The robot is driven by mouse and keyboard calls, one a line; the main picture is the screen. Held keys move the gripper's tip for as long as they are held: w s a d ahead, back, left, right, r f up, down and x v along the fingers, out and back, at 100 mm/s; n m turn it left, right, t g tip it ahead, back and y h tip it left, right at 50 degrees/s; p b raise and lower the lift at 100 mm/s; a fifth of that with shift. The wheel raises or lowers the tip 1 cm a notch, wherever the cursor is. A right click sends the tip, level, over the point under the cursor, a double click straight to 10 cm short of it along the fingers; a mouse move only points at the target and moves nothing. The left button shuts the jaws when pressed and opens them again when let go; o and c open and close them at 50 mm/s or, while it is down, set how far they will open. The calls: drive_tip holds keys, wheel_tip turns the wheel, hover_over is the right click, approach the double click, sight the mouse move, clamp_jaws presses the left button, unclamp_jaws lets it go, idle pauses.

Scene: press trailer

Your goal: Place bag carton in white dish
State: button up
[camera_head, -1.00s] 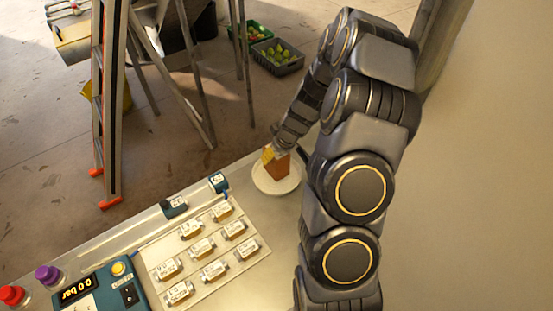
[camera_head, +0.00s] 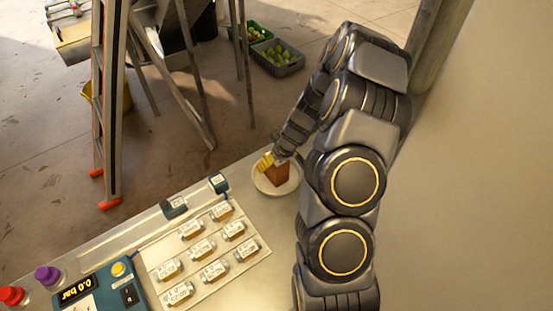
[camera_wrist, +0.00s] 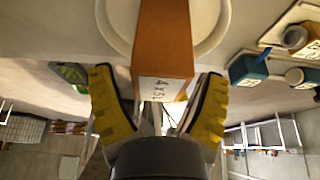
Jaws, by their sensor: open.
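The bag carton is a brown box (camera_head: 281,173) with printed text on one end. In the head view it sits within the round white dish (camera_head: 263,188), near the far edge of the counter. In the wrist view the carton (camera_wrist: 165,40) lies over the dish (camera_wrist: 215,30), whose rim shows on both sides. My gripper (camera_wrist: 160,100) has yellow-padded fingers spread apart, one on each side of the carton's near end, with gaps visible. In the head view my gripper (camera_head: 267,162) is at the carton, partly hidden by my arm.
A white panel (camera_head: 205,255) with several labelled bottles lies left of the dish. A control box (camera_head: 105,287) with knobs stands at lower left. Small dark blue blocks (camera_head: 218,183) sit near the counter's far edge. A ladder (camera_head: 108,110) and crates (camera_head: 278,57) stand beyond on the floor.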

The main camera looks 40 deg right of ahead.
drive_tip(key=v, duration=0.6)
drive_tip(key=shift+s+r, duration=0.15)
drive_tip(key=shift+r, duration=0.15)
drive_tip(key=shift+s+r, duration=0.1)
drive_tip(key=shift+r, duration=0.2)
drive_tip(key=shift+a+r, duration=0.25)
drive_tip(key=shift+r, duration=0.05)
drive_tip(key=s+a+r+g+y, duration=0.1)
drive_tip(key=s+a+r, duration=0.2)
drive_tip(key=a+r, duration=0.15)
drive_tip(key=s+a+r+n+g, duration=0.1)
drive_tip(key=s+a+r, duration=0.15)
drive_tip(key=a, duration=0.35)
drive_tip(key=s+a+r+g+y, duration=0.1)
drive_tip(key=s+a+r, duration=0.1)
drive_tip(key=a+r, duration=0.3)
drive_tip(key=s+a+r+g+h, duration=0.1)
drive_tip(key=s+a+r, duration=0.1)
drive_tip(key=s, duration=0.6)
drive_tip(key=s+a+r+m+g+h, duration=0.1)
drive_tip(key=s+a+r+g, duration=0.1)
drive_tip(key=s, duration=0.6)
drive_tip(key=shift+r, duration=0.25)
